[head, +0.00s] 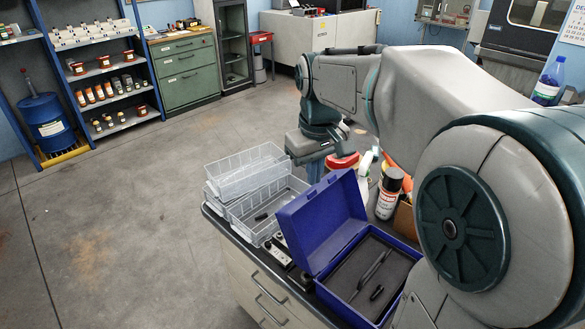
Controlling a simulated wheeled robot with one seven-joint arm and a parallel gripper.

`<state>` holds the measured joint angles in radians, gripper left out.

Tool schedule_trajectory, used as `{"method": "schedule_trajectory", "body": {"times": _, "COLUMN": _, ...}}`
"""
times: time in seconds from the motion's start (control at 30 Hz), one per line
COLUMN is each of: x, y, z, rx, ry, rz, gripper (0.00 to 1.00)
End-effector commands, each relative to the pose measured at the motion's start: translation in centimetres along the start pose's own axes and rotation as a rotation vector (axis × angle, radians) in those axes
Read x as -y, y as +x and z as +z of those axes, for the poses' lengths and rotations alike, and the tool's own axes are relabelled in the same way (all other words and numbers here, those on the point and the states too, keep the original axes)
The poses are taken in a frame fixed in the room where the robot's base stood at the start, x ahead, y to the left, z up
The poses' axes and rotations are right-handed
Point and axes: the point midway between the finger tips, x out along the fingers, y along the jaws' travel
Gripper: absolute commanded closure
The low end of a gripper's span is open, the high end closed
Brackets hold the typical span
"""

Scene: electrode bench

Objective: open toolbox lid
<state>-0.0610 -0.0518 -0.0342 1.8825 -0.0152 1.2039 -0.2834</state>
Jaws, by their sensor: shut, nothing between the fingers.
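The blue toolbox (320,262) stands on the bench with its lid (322,218) raised, tilted up at the left and back side of the box. Its dark lined inside is in plain view, with a pair of tweezers (371,270) and a small black piece (377,292) in it. My gripper (314,170) is beyond the raised lid, at the end of my arm, small in view and partly hidden by the lid. It is shut and holds nothing. I cannot tell whether it touches the lid.
Small metal and black parts (280,246) lie at the bench's left edge. The floor to the left is clear.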

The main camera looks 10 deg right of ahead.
Motion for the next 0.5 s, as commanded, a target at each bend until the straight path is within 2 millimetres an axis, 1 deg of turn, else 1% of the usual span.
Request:
{"method": "schedule_trajectory", "body": {"times": 0.03, "x": -0.4, "y": 0.7, "z": -1.9, "rx": 0.024, "ry": -0.032, "rz": -0.004, "gripper": 1.0}}
{"method": "schedule_trajectory", "body": {"times": 0.1, "x": -0.9, "y": 1.2, "z": -4.3, "rx": 0.057, "ry": -0.08, "rz": -0.009, "gripper": 1.0}}
{"method": "schedule_trajectory", "body": {"times": 0.2, "x": -1.6, "y": 2.2, "z": -7.5, "rx": 0.101, "ry": -0.146, "rz": -0.016, "gripper": 1.0}}
{"method": "schedule_trajectory", "body": {"times": 0.3, "x": -2.0, "y": 3.5, "z": -10.2, "rx": 0.141, "ry": -0.207, "rz": -0.024, "gripper": 1.0}}
{"method": "schedule_trajectory", "body": {"times": 0.4, "x": -2.2, "y": 4.6, "z": -12.2, "rx": 0.17, "ry": -0.256, "rz": -0.03, "gripper": 1.0}}
{"method": "schedule_trajectory", "body": {"times": 0.5, "x": -2.3, "y": 5.4, "z": -13.5, "rx": 0.192, "ry": -0.29, "rz": -0.035, "gripper": 1.0}}
